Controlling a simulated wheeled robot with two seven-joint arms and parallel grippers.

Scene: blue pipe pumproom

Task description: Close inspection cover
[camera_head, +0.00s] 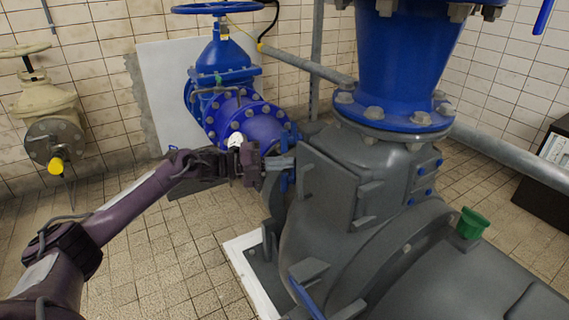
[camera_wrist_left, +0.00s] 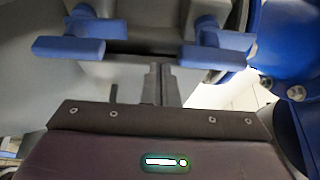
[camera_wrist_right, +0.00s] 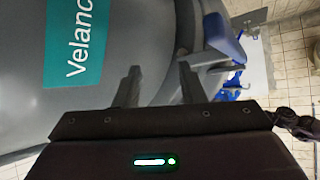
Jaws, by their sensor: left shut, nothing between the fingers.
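The inspection cover (camera_head: 327,188) is a grey flat plate on the side of the grey pump housing (camera_head: 362,160). Its left edge appears to stand off the housing, but I cannot tell by how much. My left gripper (camera_head: 282,163) is shut and empty at the cover's upper left edge; contact is unclear. In the left wrist view its fingers (camera_wrist_left: 160,84) lie together between two blue T-shaped clamp handles, one left (camera_wrist_left: 68,47) and one right (camera_wrist_left: 214,48). My right gripper (camera_wrist_right: 160,86) is out of the head view; its fingers are apart and empty beside a grey curved surface.
A blue valve (camera_head: 222,65) with a handwheel stands behind my left gripper. A blue flanged pipe (camera_head: 405,65) rises above the housing. A green cap (camera_head: 471,223) sits on the right. A teal label (camera_wrist_right: 75,45) shows near my right gripper. Tiled floor (camera_head: 170,265) is clear at lower left.

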